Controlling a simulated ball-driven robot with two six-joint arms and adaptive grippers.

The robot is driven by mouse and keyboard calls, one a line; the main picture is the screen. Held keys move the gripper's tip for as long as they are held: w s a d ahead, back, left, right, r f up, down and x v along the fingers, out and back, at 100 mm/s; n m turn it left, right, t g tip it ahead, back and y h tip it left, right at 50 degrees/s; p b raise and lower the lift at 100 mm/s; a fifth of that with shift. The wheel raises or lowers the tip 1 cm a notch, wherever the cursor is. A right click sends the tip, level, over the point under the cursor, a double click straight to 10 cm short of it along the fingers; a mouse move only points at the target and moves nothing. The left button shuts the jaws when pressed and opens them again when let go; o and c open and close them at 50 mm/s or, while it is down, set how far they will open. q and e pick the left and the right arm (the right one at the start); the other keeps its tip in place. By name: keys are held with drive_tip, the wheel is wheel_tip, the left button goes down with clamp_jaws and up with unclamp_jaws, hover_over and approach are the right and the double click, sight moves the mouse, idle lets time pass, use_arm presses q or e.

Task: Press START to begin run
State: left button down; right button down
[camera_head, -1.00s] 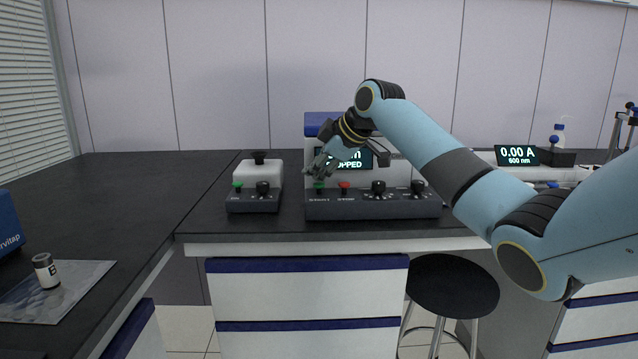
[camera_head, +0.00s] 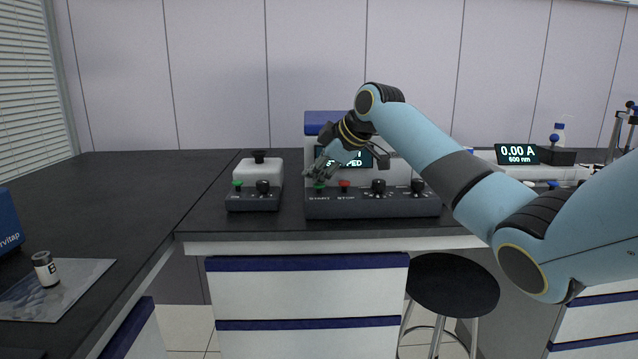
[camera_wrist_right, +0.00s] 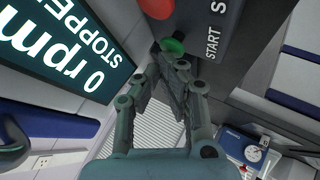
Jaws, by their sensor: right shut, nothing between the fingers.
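The stirrer control unit is a dark grey panel (camera_head: 372,208) with a green START button (camera_head: 319,186), a red STOP button (camera_head: 344,184) and two black knobs. Its display (camera_wrist_right: 62,42) reads 0 rpm STOPPED in the wrist view. My right gripper (camera_head: 314,176) is shut and empty, pointing down just above the START button. In the wrist view the fingertips (camera_wrist_right: 172,60) lie right beside the green button (camera_wrist_right: 172,45); I cannot tell whether they touch it. In the head view my right wrist covers part of the display (camera_head: 358,158). My left gripper is not in view.
A smaller device (camera_head: 256,187) with a green button and a knob stands to the left of the panel. A meter display (camera_head: 518,155) reading 0.00 A is at the right. A labelled jar (camera_head: 46,270) stands on a mat at the left. A black stool (camera_head: 452,284) stands in front.

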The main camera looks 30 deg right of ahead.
sight(317, 185)
drive_tip(key=shift+f, duration=0.55)
drive_tip(key=shift+r, duration=0.1)
idle(0.5)
drive_tip(key=shift+r+p, duration=1.2)
drive_tip(key=shift+r, duration=0.1)
wheel_tip(317, 185, up, 5)
drive_tip(key=p, duration=0.4)
drive_tip(key=shift+p, duration=0.4)
drive_tip(key=shift+f, duration=0.1)
